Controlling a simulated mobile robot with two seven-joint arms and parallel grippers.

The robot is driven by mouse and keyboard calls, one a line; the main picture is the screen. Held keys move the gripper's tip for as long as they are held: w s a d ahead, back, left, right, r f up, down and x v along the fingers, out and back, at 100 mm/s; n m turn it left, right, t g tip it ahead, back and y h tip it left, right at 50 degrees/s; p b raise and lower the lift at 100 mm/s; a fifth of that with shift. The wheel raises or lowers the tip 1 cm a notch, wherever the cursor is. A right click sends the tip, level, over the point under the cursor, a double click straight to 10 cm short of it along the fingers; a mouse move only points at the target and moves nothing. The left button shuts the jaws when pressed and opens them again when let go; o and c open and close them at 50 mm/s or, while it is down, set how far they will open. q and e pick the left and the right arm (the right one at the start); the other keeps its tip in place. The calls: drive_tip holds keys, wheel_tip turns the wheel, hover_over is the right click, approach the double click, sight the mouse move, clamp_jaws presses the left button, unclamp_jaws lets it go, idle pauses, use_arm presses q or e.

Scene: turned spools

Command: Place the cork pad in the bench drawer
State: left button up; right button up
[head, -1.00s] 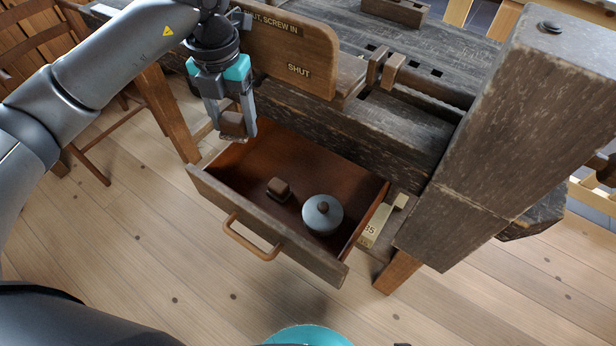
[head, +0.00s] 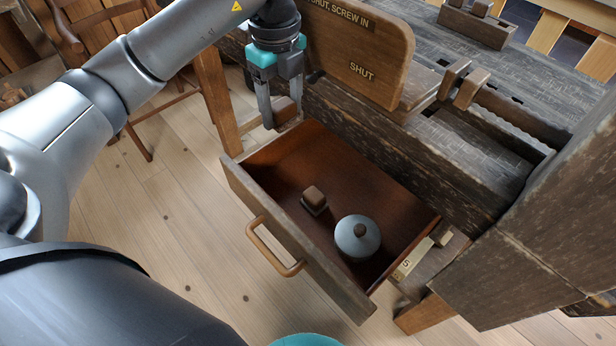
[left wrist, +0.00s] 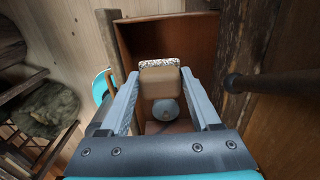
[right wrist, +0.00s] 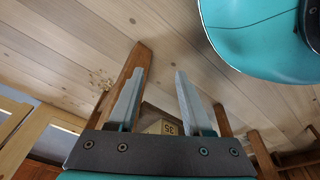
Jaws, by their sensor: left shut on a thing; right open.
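My left gripper (head: 282,114) is shut on a brown block with a pale speckled layer, which I take for the cork pad (head: 286,107). The pad also shows between the fingers in the left wrist view (left wrist: 160,82). They are at the left end of the bench drawer (head: 240,193), above it or just beside it; I cannot tell which. The drawer is pulled open, with a curved wooden handle. My right gripper (right wrist: 160,76) is open and empty, seen only in the right wrist view.
In the drawer are a small brown block (head: 314,198) and a round grey lidded pot (head: 357,237). The drawer's left part is bare. The bench (head: 400,140) borders the drawer's back.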

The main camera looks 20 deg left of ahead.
use_arm(q)
drive_tip(key=b, duration=0.5)
hover_over(289, 181)
wheel_tip(289, 181, down, 13)
drive_tip(key=shift+s+f, duration=0.1)
drive_tip(key=shift+f, duration=0.1)
drive_tip(key=shift+f+b, duration=0.75)
drive_tip(key=shift+f, duration=1.65)
use_arm(e)
drive_tip(key=w+a+r+t, duration=0.1)
drive_tip(key=w+r, duration=0.1)
drive_tip(key=r, duration=0.5)
drive_tip(key=w+a+r, duration=0.1)
drive_tip(key=w+r, duration=0.2)
drive_tip(key=r, duration=0.3)
drive_tip(key=shift+w+a+r+t, duration=0.2)
drive_tip(key=shift+w+r+t, duration=0.15)
drive_tip(key=shift+t, duration=0.05)
use_arm(q)
drive_tip(key=o, duration=1.3)
drive_tip(key=shift+f, duration=0.15)
drive_tip(key=shift+o, duration=0.2)
use_arm(e)
drive_tip(key=shift+r, duration=0.15)
